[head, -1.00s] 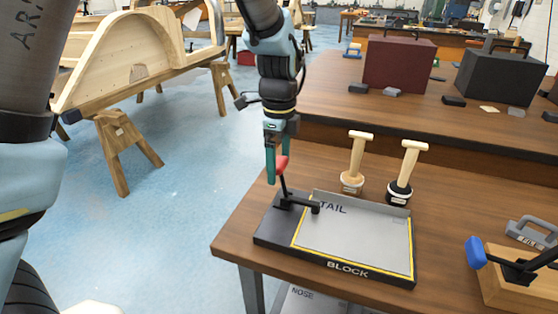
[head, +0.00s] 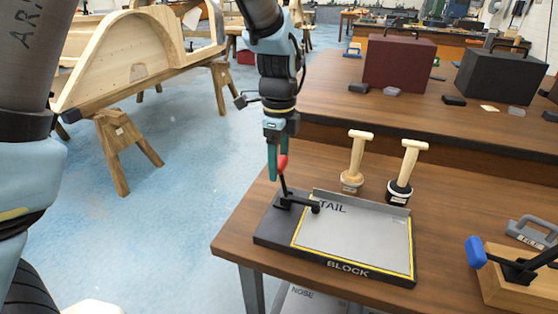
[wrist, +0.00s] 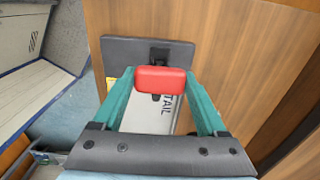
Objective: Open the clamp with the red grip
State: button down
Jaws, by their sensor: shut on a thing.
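The clamp (head: 290,200) is black and stands at the left end of the dark block fixture (head: 262,228). Its red grip (head: 282,164) is at the top of its upright lever. The clamp's arm reaches right, over the corner of the grey plate marked TAIL (head: 360,235). My gripper (head: 277,168) points down at the red grip with its green fingers. In the wrist view the red grip (wrist: 161,80) sits between the two fingertips and they are shut on it. The clamp's base is mostly hidden there.
Two wooden-handled stamps (head: 356,160) (head: 404,172) stand behind the plate. A blue-handled clamp (head: 477,252) on a wooden block is at the right. A grey handled item (head: 530,232) lies near it. The table's left edge is close to the fixture.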

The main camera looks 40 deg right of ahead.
jog(key=shift+w+a, duration=0.1)
jog(key=shift+w, duration=0.05)
jog(key=shift+w+a+f+g+h+b, duration=0.7)
jog(key=shift+w+f+g+h+b, duration=0.6)
jog(key=shift+b, duration=1)
jog(key=shift+w+a+f+g+h+b, duration=0.8)
jog(key=shift+g+b, duration=0.95)
jog(key=shift+b, duration=0.5)
jog(key=shift+w+a+f+g+h+b, duration=0.55)
jog(key=shift+w+f+g+h+b, duration=0.75)
jog(key=shift+b, duration=1)
jog(key=shift+s+r+g+y, duration=0.15)
jog(key=shift+r+g+y, duration=0.05)
jog(key=shift+g+y, duration=0.2)
grip_release()
jog(key=v, duration=1)
jog(key=shift+w+a+r+b, duration=0.2)
jog(key=shift+w+a+b, duration=0.05)
jog(key=shift+b, duration=0.2)
